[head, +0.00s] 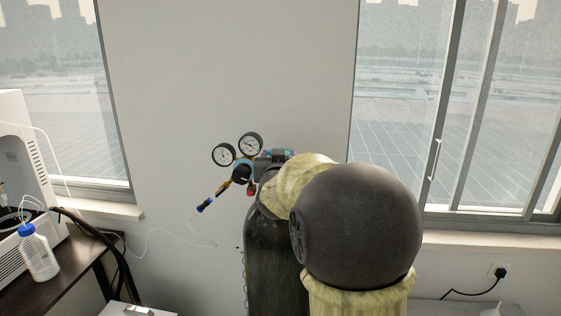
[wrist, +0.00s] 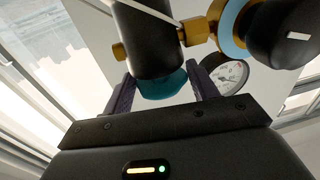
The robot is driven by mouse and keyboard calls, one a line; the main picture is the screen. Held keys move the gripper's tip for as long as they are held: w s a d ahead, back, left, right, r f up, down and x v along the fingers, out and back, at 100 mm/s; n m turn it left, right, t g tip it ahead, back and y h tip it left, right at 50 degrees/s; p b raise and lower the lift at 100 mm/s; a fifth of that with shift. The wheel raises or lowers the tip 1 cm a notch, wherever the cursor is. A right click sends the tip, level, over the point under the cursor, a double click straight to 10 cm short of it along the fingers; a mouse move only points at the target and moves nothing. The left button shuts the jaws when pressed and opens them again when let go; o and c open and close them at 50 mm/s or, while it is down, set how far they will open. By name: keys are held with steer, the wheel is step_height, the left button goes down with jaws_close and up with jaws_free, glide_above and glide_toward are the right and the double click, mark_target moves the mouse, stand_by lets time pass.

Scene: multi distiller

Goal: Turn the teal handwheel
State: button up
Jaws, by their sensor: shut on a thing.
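In the wrist view, the teal handwheel (wrist: 163,86) sits at the end of a dark cylinder neck, between the two dark fingers of my gripper (wrist: 162,92). The fingers are closed on it from both sides. In the head view, a dark gas cylinder (head: 266,262) stands upright, with a regulator and two round gauges (head: 249,145) at its top left. My arm covers the cylinder's right side and much of its top, so the grip is not clear there.
In the wrist view, a brass fitting (wrist: 197,31), a black knob (wrist: 285,33) and a gauge (wrist: 230,76) are close to the fingers. In the head view, a dark table with a blue-capped bottle (head: 38,254) is at left. Windows flank the wall.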

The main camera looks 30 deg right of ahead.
steer(key=shift+w+a+r+m+h+p, duration=0.1)
steer(key=shift+a+r+m+h+p, duration=0.1)
steer(key=shift+r+m+h+p, duration=0.4)
steer(key=shift+f+m+g+h+p, duration=0.2)
steer(key=shift+m+g+h+p, duration=0.2)
steer(key=shift+g+h+p, duration=0.55)
steer(key=shift+p, duration=0.4)
steer(key=shift+f+m+g+h+p, duration=0.25)
steer(key=shift+m+g+h+p, duration=0.1)
steer(key=shift+m, duration=0.15)
steer(key=o, duration=0.9)
steer(key=shift+a, duration=0.15)
